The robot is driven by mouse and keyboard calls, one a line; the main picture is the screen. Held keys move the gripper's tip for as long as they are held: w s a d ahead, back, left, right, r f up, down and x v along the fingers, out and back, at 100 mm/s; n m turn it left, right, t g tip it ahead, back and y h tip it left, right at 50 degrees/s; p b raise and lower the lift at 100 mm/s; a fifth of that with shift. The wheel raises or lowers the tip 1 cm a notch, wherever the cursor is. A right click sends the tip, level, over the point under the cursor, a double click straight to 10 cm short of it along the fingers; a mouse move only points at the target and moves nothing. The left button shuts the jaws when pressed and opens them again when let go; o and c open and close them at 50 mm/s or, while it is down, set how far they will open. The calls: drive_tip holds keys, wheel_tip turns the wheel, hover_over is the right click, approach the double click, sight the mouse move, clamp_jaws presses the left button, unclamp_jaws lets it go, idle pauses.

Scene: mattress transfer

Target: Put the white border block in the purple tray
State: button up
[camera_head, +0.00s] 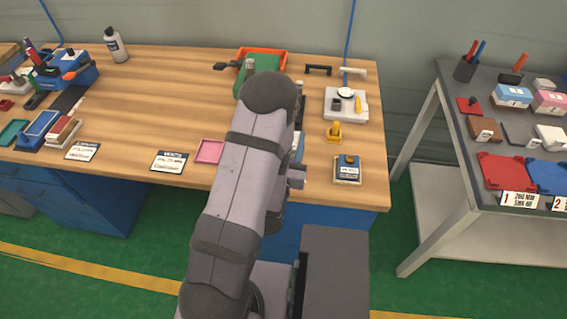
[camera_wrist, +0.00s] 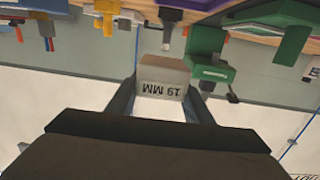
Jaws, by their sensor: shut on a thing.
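My gripper (camera_wrist: 163,95) is shut on a pale block (camera_wrist: 163,76) in the wrist view. The block has a whitish front face marked "19 MM", upside down in this view, and a brownish top part. A finger stands on each side of it. A clear white border cannot be made out. In the head view my arm hides the gripper and the held block. The purple tray (camera_head: 209,151), pinkish-purple, shallow and empty, lies near the front edge of the wooden bench, just left of my arm.
A label card (camera_head: 169,161) lies left of the tray. An orange bin (camera_head: 275,54) and green tool (camera_head: 243,80) stand behind my arm. A yellow item (camera_head: 334,132) and a small labelled block (camera_head: 348,165) are on the right. The bench middle left is clear.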

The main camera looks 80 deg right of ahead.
drive_tip(key=shift+w+r+n+t, duration=0.15)
drive_tip(key=shift+w+r+t, duration=0.1)
drive_tip(key=shift+w+r, duration=0.25)
drive_tip(key=shift+w+r+n+t, duration=0.15)
drive_tip(key=shift+w+r+t, duration=0.1)
drive_tip(key=shift+r, duration=0.4)
drive_tip(key=shift+f+b, duration=1.05)
drive_tip(key=shift+f, duration=3.95)
drive_tip(key=shift+f, duration=0.2)
drive_tip(key=o, duration=1.2)
